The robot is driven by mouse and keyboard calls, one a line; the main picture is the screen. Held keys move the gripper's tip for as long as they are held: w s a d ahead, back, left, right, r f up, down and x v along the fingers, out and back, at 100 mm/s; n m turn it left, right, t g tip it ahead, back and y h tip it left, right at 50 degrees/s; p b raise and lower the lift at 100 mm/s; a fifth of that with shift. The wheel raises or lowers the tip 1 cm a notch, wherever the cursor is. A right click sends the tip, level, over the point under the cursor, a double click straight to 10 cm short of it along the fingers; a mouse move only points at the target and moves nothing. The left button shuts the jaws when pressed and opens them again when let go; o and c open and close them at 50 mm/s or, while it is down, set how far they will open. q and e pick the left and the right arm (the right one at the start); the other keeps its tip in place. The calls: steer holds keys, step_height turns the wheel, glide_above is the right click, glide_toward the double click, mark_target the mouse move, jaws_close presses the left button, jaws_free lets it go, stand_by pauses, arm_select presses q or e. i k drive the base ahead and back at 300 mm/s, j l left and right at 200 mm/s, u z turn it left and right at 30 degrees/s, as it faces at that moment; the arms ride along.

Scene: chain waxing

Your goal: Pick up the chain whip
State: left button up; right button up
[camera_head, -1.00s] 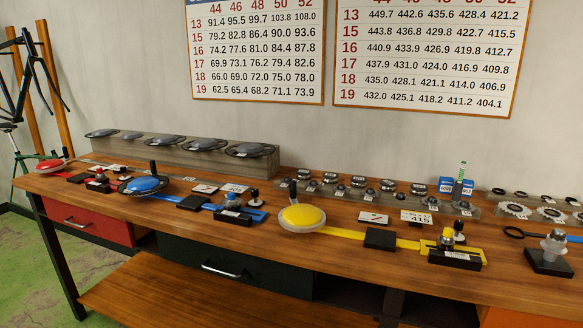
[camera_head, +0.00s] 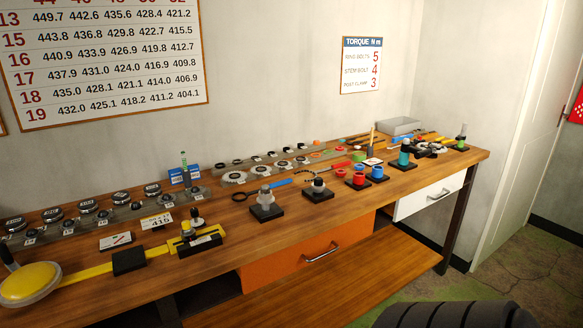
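A tool that looks like the chain whip lies on the wooden bench right of centre. Its dark, beaded chain end (camera_head: 304,176) points left, and a red handle (camera_head: 336,167) seems to continue it to the right. Small size makes the join hard to tell. Beside it on the left lies a blue-handled tool (camera_head: 270,187) with a black ring at its left end. Neither of my grippers is in view, and nothing is touching these tools.
Black stands with metal parts (camera_head: 266,208) line the bench front, with red and blue cups (camera_head: 361,178) to their right. A yellow gauge tool (camera_head: 130,262) lies left. A grey tray (camera_head: 399,126) is at the far right. A dark ribbed object (camera_head: 450,315) fills the bottom right.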

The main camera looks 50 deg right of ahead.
mark_target(345, 163)
steer(key=i+j+z, duration=0.45)
steer(key=z, duration=1.7)
steer(key=i+l+u, duration=0.15)
steer(key=i+l, duration=0.05)
steer(key=l, duration=0.05)
